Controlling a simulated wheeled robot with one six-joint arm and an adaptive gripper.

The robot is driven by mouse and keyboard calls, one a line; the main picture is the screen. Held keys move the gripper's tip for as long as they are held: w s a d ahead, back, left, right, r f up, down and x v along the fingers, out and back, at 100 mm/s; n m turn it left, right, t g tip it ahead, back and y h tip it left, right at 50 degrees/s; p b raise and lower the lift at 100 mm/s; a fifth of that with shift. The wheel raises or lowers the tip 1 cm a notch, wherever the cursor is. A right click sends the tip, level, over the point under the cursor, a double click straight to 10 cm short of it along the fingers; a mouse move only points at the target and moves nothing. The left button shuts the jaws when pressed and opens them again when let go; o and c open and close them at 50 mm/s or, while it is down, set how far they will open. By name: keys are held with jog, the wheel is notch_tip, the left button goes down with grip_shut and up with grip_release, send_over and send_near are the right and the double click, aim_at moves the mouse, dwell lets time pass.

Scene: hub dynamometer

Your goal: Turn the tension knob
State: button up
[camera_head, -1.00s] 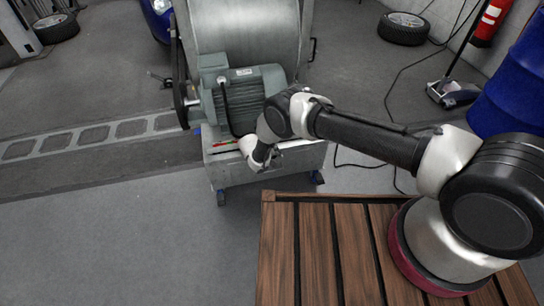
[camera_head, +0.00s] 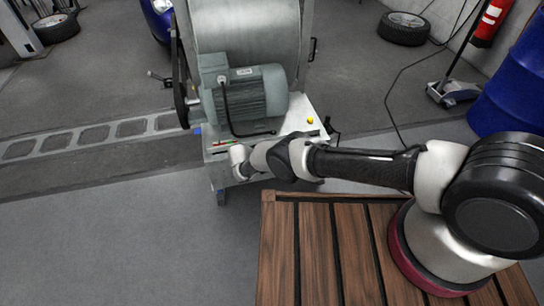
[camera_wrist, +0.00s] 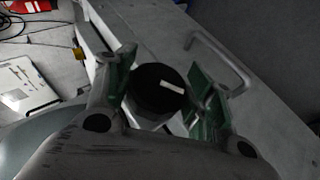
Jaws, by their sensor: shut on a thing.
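The tension knob (camera_wrist: 150,96) shows in the wrist view as a round black knob with a white mark on its top. My gripper (camera_wrist: 165,84) has its two green-padded fingers on either side of it, shut on the knob. In the head view my wrist reaches the front of the dynamometer's grey base (camera_head: 216,185). The knob and my fingers are hidden there. The white mark points to the right and slightly down in the wrist view.
A green-grey motor (camera_head: 250,95) and a large metal drum (camera_head: 245,35) stand above the base. A yellow button (camera_head: 310,120) sits to the right. A metal handle (camera_wrist: 222,58) rises beyond the knob. A slatted wooden platform (camera_head: 315,250) lies nearer, beneath my arm.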

jog(key=shift+a+r, duration=0.1)
jog(key=o, duration=1)
jog(key=v, duration=1.2)
